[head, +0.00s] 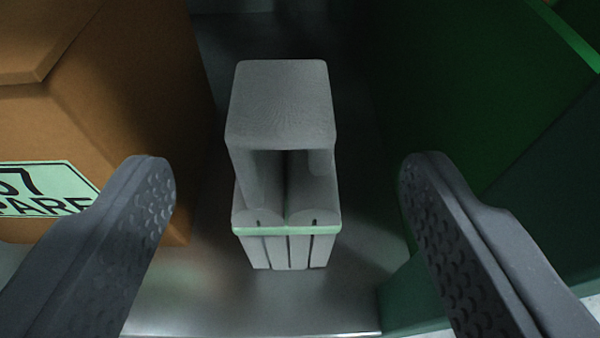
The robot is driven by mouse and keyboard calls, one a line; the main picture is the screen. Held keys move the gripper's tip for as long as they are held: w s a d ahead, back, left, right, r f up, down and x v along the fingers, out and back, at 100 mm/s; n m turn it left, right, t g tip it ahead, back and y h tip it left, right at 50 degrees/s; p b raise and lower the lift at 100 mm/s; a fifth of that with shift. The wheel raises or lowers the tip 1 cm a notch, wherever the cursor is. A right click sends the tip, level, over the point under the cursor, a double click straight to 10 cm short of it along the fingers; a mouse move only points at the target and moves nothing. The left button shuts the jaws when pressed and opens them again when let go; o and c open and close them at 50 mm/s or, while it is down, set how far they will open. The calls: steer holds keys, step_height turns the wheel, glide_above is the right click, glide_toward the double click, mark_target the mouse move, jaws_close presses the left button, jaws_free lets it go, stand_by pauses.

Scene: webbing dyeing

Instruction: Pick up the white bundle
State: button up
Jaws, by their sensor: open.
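The white bundle (281,105), greyish in the dim light, stands upright in the middle of the head view. It has a flat looped top, folded strands below, and a pale green band around its lower part. It rests on a grey metal surface. My gripper (287,185) is open, with one dark textured finger to the left of the bundle and one to the right. Both fingers are apart from it, with clear gaps on each side. The back of the bundle is hidden.
A brown cardboard box (110,110) with a green label (45,190) stands close on the left. A dark green wall or bin side (470,90) rises on the right. The metal surface (240,305) is bare in front of the bundle, up to its near edge.

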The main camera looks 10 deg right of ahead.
mark_target(280, 136)
steer(key=shift+b+x, duration=0.35)
steer(key=shift+x, duration=0.95)
steer(key=b+x, duration=0.3)
steer(key=x, duration=0.2)
steer(key=shift+a, duration=0.1)
steer(key=shift+r, duration=0.1)
jaws_close()
